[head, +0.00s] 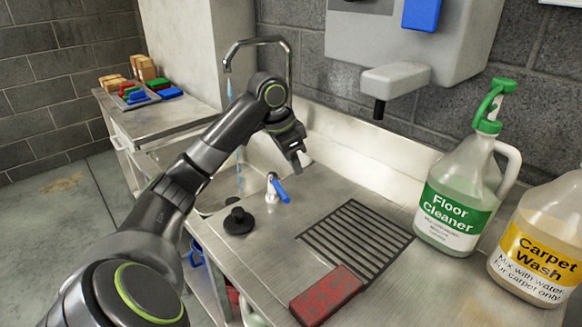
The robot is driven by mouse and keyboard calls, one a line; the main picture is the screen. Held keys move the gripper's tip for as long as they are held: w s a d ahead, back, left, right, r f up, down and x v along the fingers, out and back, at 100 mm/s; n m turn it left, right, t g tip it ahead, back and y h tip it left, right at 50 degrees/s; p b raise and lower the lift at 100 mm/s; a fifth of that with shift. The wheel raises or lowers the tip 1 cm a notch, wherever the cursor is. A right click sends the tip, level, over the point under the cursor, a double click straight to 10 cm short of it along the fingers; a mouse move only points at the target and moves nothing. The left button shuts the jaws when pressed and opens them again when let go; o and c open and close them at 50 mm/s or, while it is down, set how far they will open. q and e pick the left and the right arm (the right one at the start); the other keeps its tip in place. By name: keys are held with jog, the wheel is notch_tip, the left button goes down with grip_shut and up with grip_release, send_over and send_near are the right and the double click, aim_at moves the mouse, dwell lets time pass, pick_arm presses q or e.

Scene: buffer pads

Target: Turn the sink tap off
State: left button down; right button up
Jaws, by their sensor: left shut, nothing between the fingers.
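The metal sink tap (289,50) arches up by the wall, and a thin blue stream of water (229,88) falls from its spout into the sink basin (212,203). A small fitting with a blue lever (281,191) stands on the counter beside the basin, the lever pointing up-left to down-right. My left gripper (297,166) is shut and empty, just above and behind the blue lever in the picture, apparently apart from it. My left arm hides part of the basin and tap base. My right gripper is not in view.
A black plug (238,220) sits in front of the lever. A drain grate (356,238), red sponge (325,295), Floor Cleaner jug (452,205) and Carpet Wash jug (537,250) are to the right. A grey dispenser (396,80) juts from the wall. Left, a side table (165,118) holds coloured pads.

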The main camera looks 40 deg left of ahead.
aim_at(279, 190)
pick_arm(q)
jog(key=x, duration=0.8)
jog(key=s, duration=0.1)
jog(key=s+a+r, duration=0.1)
jog(key=s, duration=0.1)
jog(key=shift+a+r, duration=0.15)
jog(key=shift+a, duration=0.2)
jog(key=shift+s+p, duration=0.3)
jog(key=shift+s, duration=0.05)
jog(key=shift+a, duration=0.1)
